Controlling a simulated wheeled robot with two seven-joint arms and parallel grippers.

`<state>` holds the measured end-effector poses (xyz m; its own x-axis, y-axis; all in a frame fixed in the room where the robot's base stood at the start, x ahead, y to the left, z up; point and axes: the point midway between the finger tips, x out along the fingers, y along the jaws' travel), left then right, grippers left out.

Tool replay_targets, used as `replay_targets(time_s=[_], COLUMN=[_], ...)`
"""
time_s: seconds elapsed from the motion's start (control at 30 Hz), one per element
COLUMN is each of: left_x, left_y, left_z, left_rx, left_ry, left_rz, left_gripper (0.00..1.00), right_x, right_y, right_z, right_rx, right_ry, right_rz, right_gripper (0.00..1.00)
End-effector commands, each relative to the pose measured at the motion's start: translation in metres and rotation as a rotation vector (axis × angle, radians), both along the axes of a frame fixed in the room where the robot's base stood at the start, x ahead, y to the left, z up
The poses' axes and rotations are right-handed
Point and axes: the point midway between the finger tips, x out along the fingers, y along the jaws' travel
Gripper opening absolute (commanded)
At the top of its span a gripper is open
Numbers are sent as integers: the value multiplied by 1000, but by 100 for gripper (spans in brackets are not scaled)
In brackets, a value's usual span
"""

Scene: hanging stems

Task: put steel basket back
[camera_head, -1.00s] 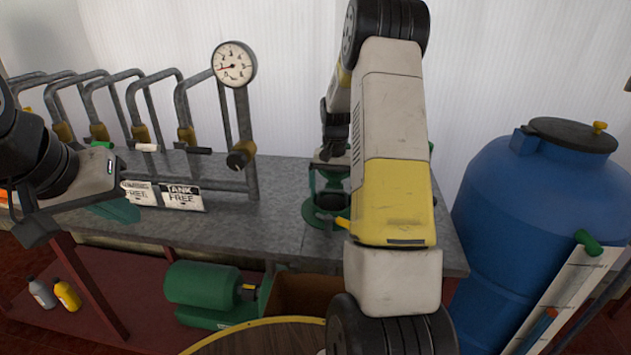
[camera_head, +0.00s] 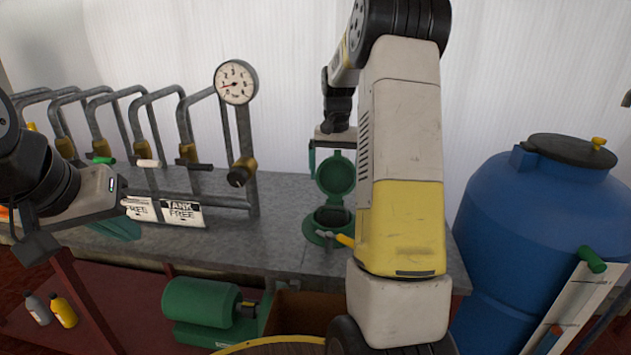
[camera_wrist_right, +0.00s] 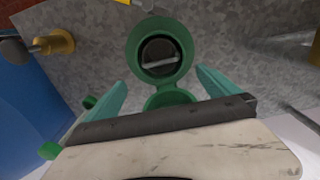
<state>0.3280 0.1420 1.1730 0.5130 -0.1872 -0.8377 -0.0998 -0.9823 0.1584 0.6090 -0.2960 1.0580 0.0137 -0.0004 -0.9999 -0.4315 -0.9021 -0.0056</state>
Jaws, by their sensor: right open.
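The green strainer pot (camera_head: 313,232) stands on the grey bench, its round hinged lid (camera_head: 336,174) standing open. In the right wrist view the pot's green rim (camera_wrist_right: 134,60) surrounds a dark round inside. A pale metal bar (camera_wrist_right: 160,63) crosses it, apparently the steel basket's handle; the rest of the basket is hard to make out. My right gripper (camera_wrist_right: 160,78) is open and empty, its teal fingers apart above the pot and lid. It also shows in the head view (camera_head: 326,158), partly behind my arm. My left gripper (camera_head: 118,228) is low over the bench's left part; its jaw opening is unclear.
Pipes with a pressure gauge (camera_head: 236,82) and a "tank free" sign (camera_head: 183,213) stand left of the pot. A yellow-handled valve (camera_head: 343,240) sits at its front. A blue tank (camera_head: 520,235) is at the right. A green motor (camera_head: 200,302) is below the bench.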

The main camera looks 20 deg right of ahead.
Motion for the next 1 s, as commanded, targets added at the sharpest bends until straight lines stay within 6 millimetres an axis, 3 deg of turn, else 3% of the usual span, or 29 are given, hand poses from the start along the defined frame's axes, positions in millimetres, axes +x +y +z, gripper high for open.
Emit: replay_targets(time_s=[0.13,0.27,0.4,0.53,0.67,0.8,1.0], left_x=[0,0,0,0,0,0,0], left_y=[0,0,0,0,0,0,0], left_z=[0,0,0,0,0,0,0], left_rx=[0,0,0,0,0,0,0], left_ry=[0,0,0,0,0,0,0], left_rz=[0,0,0,0,0,0,0], left_gripper=[0,0,0,0,0,0,0], right_x=[-10,-39,-89,-139,-191,-239,-275], right_y=[9,32,66,93,118,137,151], right_z=[22,58,98,121,131,128,118], right_rx=[8,25,46,57,62,61,55], right_ry=[-29,-102,-206,-302,-398,-485,-556], right_rz=[21,80,170,255,339,416,478], right_gripper=[100,100,100,100,100,100,100])
